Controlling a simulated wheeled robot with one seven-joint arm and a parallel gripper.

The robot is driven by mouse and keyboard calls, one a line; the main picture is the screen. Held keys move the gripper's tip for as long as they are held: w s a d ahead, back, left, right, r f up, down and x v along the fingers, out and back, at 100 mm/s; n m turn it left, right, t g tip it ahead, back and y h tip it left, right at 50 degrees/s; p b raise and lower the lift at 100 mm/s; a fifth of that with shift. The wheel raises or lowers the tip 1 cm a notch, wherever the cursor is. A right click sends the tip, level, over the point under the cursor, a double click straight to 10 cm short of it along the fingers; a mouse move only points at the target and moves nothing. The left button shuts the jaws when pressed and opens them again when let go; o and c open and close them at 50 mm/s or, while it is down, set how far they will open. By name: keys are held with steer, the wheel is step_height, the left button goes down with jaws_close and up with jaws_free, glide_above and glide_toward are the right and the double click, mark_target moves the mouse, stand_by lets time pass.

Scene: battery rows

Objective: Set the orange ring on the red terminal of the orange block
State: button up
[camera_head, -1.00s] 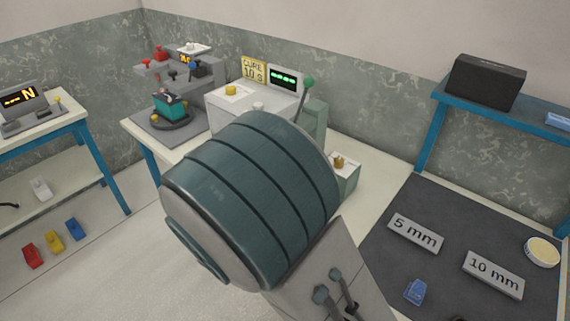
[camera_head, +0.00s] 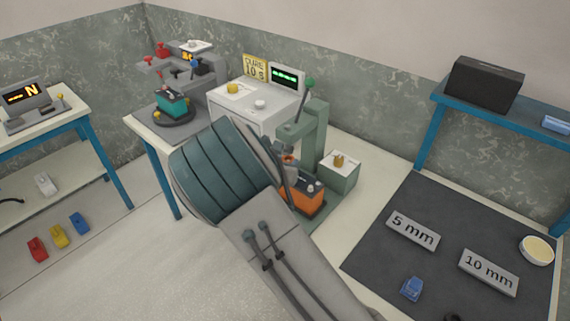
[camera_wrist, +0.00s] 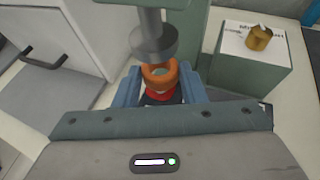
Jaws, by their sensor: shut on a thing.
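The orange block (camera_head: 303,203) sits on the green base of a lever press in the head view, partly hidden by my arm. In the wrist view my gripper (camera_wrist: 160,83) is shut on the orange ring (camera_wrist: 159,72), with a blue-grey finger on each side of it. The red terminal (camera_wrist: 157,96) shows just below the ring in that view. I cannot tell whether the ring touches it or hangs just above. The press's round grey ram (camera_wrist: 153,43) is close by, above the ring in the picture.
The green press (camera_head: 316,140) with its green-knobbed lever stands close to my gripper. A pale green box (camera_head: 341,176) with a brass piece on top is to its right. A white cabinet (camera_head: 260,100) stands behind. The dark mat (camera_head: 380,250) at right has free room.

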steer(key=shift+s+a+f, duration=0.1)
steer(key=shift+s+f, duration=0.25)
steer(key=shift+f, duration=0.3)
jaws_close()
steer(key=shift+a+f, duration=0.1)
steer(key=shift+f, duration=0.05)
steer(key=shift+f+b, duration=0.25)
steer(key=shift+b, duration=0.3)
